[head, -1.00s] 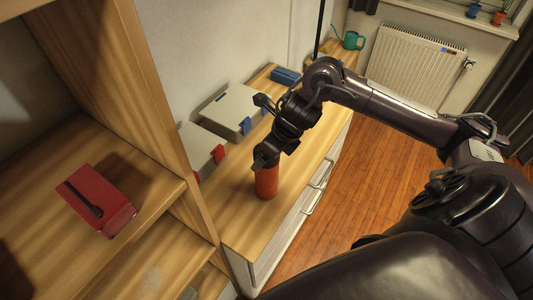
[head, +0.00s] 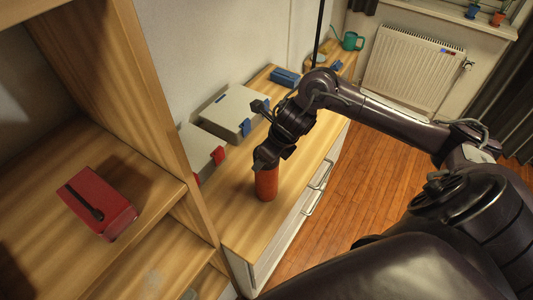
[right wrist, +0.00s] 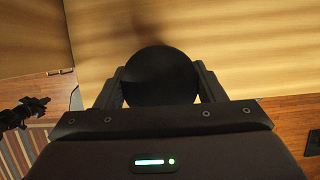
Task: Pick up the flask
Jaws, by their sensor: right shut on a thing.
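The flask (head: 266,184) is an orange-red cylinder standing upright on the wooden top of a low cabinet in the head view. My right gripper (head: 266,164) is at its upper end, coming down from above. In the right wrist view the flask's round dark top (right wrist: 161,76) sits between the two fingers of my right gripper (right wrist: 161,88), which is shut on it. The gripper and wrist hide the flask's upper part in the head view.
Pale boxes with a blue clip (head: 229,112) and a red clip (head: 202,148) lie behind the flask. A red box (head: 97,203) lies on the shelf at left. A teal watering can (head: 351,41) stands at the far end. The cabinet top (head: 236,222) in front is clear.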

